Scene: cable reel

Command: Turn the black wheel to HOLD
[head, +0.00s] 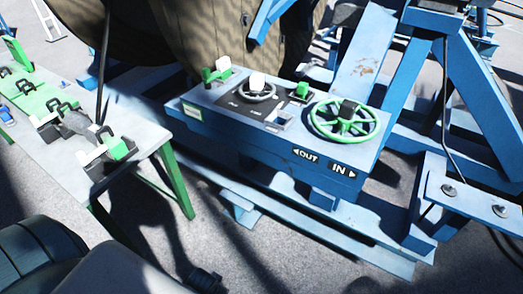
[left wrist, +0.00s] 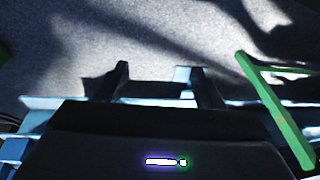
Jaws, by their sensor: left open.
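The black wheel (head: 258,91) is small and dark-rimmed with a pale block at its hub. It sits on a black labelled plate (head: 233,102) on top of the blue control box. The lettering on the plate is too small to read. No gripper is at the wheel. My left gripper (left wrist: 160,78) shows in the left wrist view, its two dark fingers apart with nothing between them, over grey ground. I cannot make it out clearly in the head view. My right gripper is not in view.
A larger green wheel (head: 343,119) stands right of the black wheel, above OUT and IN labels. Green-based levers (head: 217,73) and (head: 300,91) flank the black wheel. A grey table with green legs (head: 177,178) stands left. Blue frame beams (head: 350,235) run below the box.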

